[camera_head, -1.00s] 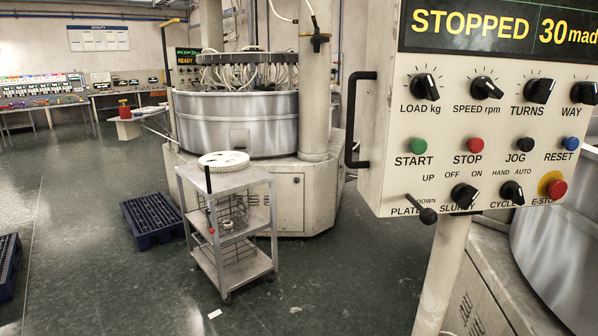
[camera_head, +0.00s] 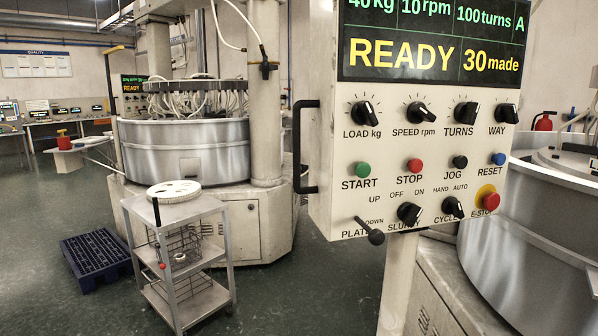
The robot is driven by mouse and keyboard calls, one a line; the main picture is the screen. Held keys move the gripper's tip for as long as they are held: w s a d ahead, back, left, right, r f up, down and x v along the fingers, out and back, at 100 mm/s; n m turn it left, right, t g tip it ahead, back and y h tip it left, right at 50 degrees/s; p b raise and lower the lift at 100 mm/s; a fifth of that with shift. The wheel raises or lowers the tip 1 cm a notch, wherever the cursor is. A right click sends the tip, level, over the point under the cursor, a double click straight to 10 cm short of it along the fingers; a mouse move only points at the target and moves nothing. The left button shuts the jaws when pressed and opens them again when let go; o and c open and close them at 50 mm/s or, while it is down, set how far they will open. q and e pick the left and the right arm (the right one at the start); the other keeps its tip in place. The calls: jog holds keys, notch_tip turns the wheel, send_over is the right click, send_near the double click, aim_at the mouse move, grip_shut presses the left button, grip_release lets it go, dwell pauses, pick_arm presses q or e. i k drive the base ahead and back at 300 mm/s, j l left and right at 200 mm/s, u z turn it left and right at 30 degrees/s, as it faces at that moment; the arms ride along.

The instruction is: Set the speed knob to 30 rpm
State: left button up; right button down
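The speed knob (camera_head: 418,112) is a black rotary knob labelled "SPEED rpm" in the top row of the control panel (camera_head: 340,185), between the load knob (camera_head: 365,112) and the turns knob (camera_head: 465,113). Its white pointer mark is hard to read at this size. The display (camera_head: 430,45) above reads 40 kg, 10 rpm, 100 turns, A, and "READY 30 made"; its top edge is cut off. Neither of my grippers is in view.
Start (camera_head: 363,169), stop (camera_head: 415,165) and red e-stop (camera_head: 490,201) buttons sit below the knobs. A black handle (camera_head: 300,146) juts from the panel's left side. A steel cart (camera_head: 200,268) stands left, before a lapping machine (camera_head: 215,150). Open floor lies between cart and panel.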

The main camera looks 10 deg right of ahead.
aim_at(417, 112)
jog(key=z, duration=0.85)
jog(key=i+j, duration=0.05)
